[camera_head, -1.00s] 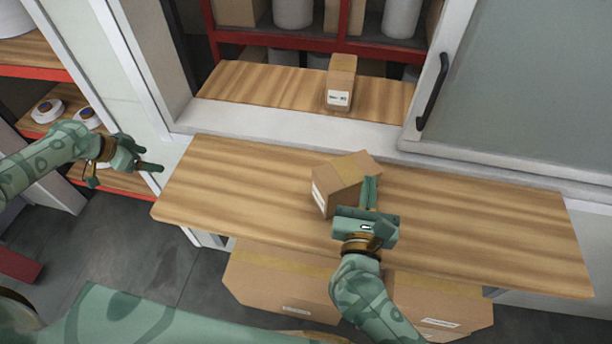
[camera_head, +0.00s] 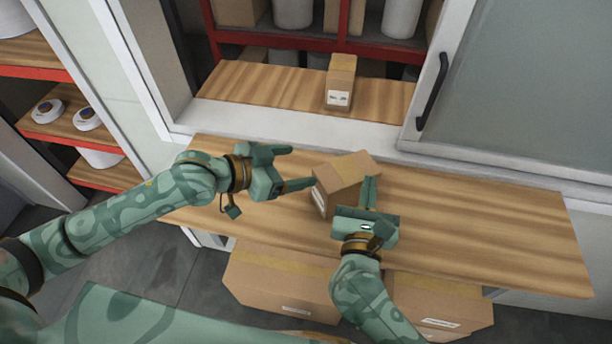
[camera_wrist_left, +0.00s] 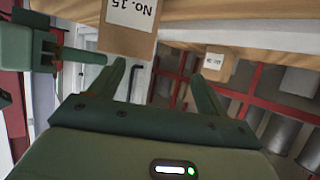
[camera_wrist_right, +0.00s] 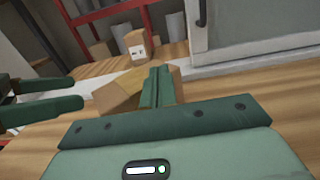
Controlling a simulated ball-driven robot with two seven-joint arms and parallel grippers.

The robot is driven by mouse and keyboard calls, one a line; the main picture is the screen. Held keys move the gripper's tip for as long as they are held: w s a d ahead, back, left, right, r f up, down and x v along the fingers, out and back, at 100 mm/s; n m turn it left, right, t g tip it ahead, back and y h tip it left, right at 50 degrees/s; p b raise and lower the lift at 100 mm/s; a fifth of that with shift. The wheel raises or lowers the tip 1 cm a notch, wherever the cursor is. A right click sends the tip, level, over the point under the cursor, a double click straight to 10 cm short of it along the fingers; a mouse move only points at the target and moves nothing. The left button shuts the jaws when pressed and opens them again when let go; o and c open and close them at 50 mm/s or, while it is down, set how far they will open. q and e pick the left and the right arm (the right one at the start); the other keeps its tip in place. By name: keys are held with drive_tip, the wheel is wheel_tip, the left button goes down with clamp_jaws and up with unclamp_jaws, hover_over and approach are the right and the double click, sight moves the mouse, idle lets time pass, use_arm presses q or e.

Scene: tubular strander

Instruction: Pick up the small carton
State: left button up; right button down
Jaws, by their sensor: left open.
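A brown carton (camera_head: 343,180) sits at an angle on the wooden counter; its label reads "No. 15" in the left wrist view (camera_wrist_left: 128,40). A smaller-looking labelled carton (camera_head: 340,80) stands upright on the ledge behind the opening; it also shows in the right wrist view (camera_wrist_right: 135,44). My left gripper (camera_head: 300,166) is open and empty, just left of the counter carton, fingers pointing toward it. My right gripper (camera_head: 370,192) has its fingers together at that carton's near right side. Nothing shows between them; whether they touch the carton is unclear.
The wooden counter (camera_head: 480,220) is clear to the right. A white sill (camera_head: 300,122) separates it from the back ledge. A sliding door with a black handle (camera_head: 432,92) stands at right. Large boxes (camera_head: 280,285) lie below the counter.

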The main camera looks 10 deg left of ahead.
sight(353, 173)
use_arm(q)
drive_tip(key=shift+m+g+h, duration=0.3)
drive_tip(key=shift+m+h, duration=0.2)
drive_tip(key=s+d, duration=0.3)
drive_tip(key=shift+d+r, duration=0.3)
drive_tip(key=shift+w, duration=0.15)
drive_tip(key=x, duration=1.2)
drive_tip(key=shift+f, duration=0.1)
drive_tip(key=c, duration=1.1)
drive_tip(key=shift+o, duration=0.2)
use_arm(e)
drive_tip(key=shift+r, duration=0.55)
